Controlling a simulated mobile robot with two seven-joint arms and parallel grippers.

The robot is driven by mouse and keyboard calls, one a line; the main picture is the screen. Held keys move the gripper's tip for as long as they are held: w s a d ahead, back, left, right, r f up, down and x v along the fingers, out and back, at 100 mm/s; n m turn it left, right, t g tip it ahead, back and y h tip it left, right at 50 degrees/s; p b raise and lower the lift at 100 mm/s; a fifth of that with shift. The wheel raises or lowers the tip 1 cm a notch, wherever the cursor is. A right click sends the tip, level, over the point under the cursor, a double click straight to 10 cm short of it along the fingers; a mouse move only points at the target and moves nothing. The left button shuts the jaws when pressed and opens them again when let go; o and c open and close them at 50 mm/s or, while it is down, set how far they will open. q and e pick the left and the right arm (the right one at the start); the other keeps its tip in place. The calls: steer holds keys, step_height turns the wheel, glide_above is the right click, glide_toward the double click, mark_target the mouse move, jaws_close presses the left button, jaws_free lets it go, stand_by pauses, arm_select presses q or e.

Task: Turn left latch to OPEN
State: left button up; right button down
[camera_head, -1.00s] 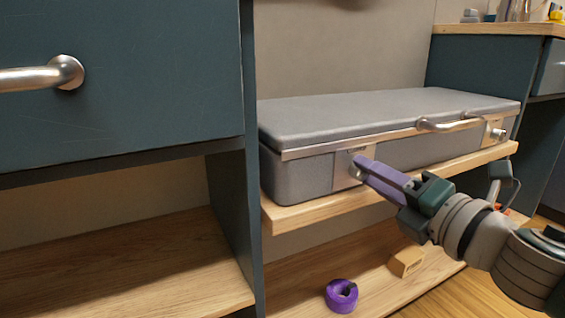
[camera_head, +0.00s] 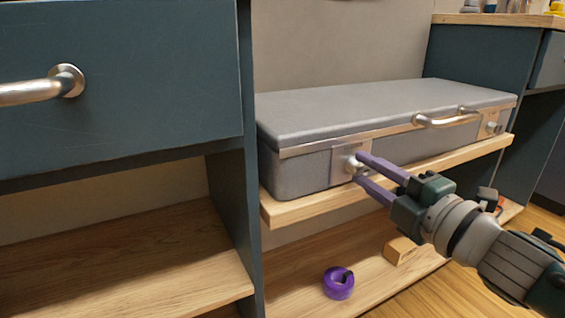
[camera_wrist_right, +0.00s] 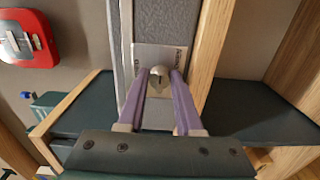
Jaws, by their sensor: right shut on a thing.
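A grey case (camera_head: 390,110) with a metal rim lies closed on a wooden shelf. The left latch (camera_head: 351,163) is a round metal knob on a plate at the front left of the case. My right gripper (camera_head: 360,168) has its two purple fingers on either side of the knob, shut on it. In the right wrist view the left latch (camera_wrist_right: 158,79) sits between the fingertips of my right gripper (camera_wrist_right: 158,84), with a dark slot in its face. Lettering on the plate is too small to read. The right latch (camera_head: 491,127) is at the case's other end. My left gripper is not in view.
The case handle (camera_head: 447,119) sticks out between the latches. The shelf edge (camera_head: 300,209) runs just under the case. A purple tape roll (camera_head: 338,284) and a wooden block (camera_head: 399,250) lie on the lower shelf. A drawer cabinet (camera_head: 120,80) stands at left.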

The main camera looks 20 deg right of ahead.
stand_by(0.3)
steer(key=c, duration=0.6)
jaws_free()
steer(key=s+p, duration=0.3)
steer(key=s, duration=0.7)
steer(key=shift+d, duration=0.35)
